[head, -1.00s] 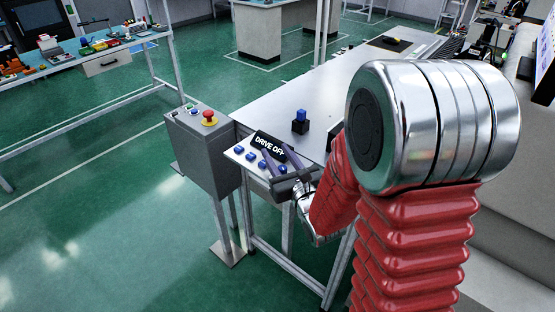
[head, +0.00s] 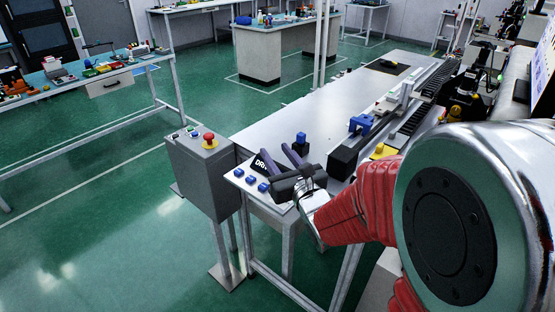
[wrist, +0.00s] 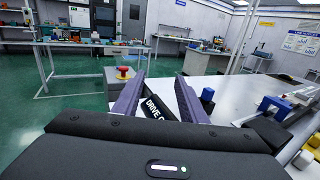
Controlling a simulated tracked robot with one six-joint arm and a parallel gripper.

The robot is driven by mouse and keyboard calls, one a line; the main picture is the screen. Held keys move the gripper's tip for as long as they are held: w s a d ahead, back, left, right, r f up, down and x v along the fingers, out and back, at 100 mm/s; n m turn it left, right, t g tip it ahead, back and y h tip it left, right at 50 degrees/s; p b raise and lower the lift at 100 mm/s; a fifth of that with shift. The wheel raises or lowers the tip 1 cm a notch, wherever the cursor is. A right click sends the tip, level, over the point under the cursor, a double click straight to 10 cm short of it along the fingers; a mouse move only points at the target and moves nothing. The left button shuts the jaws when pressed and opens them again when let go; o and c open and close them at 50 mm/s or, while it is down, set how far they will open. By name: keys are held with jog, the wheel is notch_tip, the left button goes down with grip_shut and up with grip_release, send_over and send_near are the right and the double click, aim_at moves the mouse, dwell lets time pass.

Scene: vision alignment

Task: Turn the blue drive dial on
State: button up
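A small white panel (head: 246,187) at the near-left end of the grey table carries small blue knobs (head: 250,180). I cannot tell which blue part is the drive dial. A black sign (head: 262,163) reading "DRIVE" stands behind the knobs, its right part hidden by my gripper. In the wrist view the sign (wrist: 155,108) shows between the fingers. My gripper (head: 275,154) is open, its two purple fingers apart with nothing gripped, above the panel. It also shows in the wrist view (wrist: 160,78). A blue block on a black base (head: 301,143) stands right of the fingers.
A grey control box (head: 203,170) with a red emergency button (head: 209,139) stands just left of the panel. Blue and black rail equipment (head: 362,125) lies right of my gripper. The middle of the table (head: 320,105) is clear.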

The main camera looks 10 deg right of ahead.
jog(key=s+a+r+n+g+y, duration=0.2)
jog(key=s+a+n+y, duration=0.2)
jog(key=a+n, duration=0.2)
jog(key=s+a+r+n+g+y, duration=0.25)
jog(key=a+n+y, duration=0.2)
jog(key=a, duration=0.25)
jog(key=s+a+f+n+g, duration=0.2)
jog(key=s+n+g, duration=0.1)
jog(key=s+n, duration=0.25)
jog(key=s+a+f+n+g, duration=0.1)
jog(key=s+a+n+g, duration=0.25)
jog(key=s+n, duration=0.2)
jog(key=s+d+f+n+g+h, duration=0.2)
jog(key=s+d+f+n+h, duration=0.35)
jog(key=s+n, duration=0.2)
jog(key=s+d+r+n+h, duration=0.2)
jog(key=d+n+h, duration=0.3)
jog(key=d, duration=0.8)
jog(key=shift+s+d+r+t+h, duration=0.15)
jog(key=shift+s+d+t+h, duration=0.15)
jog(key=shift+s+t+h, duration=0.25)
jog(key=shift+c, duration=0.9)
jog(key=shift+d, duration=0.1)
